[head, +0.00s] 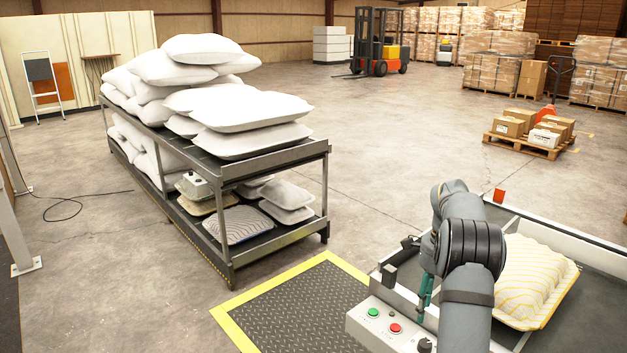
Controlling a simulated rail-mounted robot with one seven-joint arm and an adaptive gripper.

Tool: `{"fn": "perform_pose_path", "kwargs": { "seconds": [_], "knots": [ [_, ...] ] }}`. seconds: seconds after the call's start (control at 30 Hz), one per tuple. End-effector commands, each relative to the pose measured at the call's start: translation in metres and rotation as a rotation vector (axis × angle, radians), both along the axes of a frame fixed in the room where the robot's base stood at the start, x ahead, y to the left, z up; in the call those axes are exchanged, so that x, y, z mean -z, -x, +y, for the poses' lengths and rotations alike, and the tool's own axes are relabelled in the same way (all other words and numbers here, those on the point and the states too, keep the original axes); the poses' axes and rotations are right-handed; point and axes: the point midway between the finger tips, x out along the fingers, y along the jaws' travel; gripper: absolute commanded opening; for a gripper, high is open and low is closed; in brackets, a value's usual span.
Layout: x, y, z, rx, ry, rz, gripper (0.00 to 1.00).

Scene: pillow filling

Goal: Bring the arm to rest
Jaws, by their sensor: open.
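My arm (468,250) rises from the bottom edge at the right and bends over beside a machine bed. My gripper (424,296) hangs down at the left side of the arm, with teal parts showing above the control box. It is open, and nothing shows between its fingers, though the arm hides part of it. A yellow-striped white pillow (535,280) lies on the dark machine bed (590,318) to the right of the arm, apart from the gripper.
A control box (385,328) with green and red buttons stands below the gripper. A two-level rack (270,160) holds several white pillows (200,48). A yellow-edged floor mat (300,308) lies between. A loaded pallet (530,145) and a forklift (378,45) stand farther back, with open floor around.

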Motion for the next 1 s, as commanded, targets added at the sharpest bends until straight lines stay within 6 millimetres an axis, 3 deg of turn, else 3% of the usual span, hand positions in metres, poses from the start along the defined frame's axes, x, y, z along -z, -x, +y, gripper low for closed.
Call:
{"fn": "perform_pose_path", "kwargs": {
  "seconds": [0.5, 0.67, 1.0],
  "knots": [
    [0.093, 0.006, 0.001, 0.001, -0.002, 0.003, 0.47],
    [0.107, 0.007, 0.001, 0.002, -0.001, 0.000, 0.47],
    [0.106, 0.006, 0.001, -0.037, 0.000, -0.001, 0.47]
  ]
}}
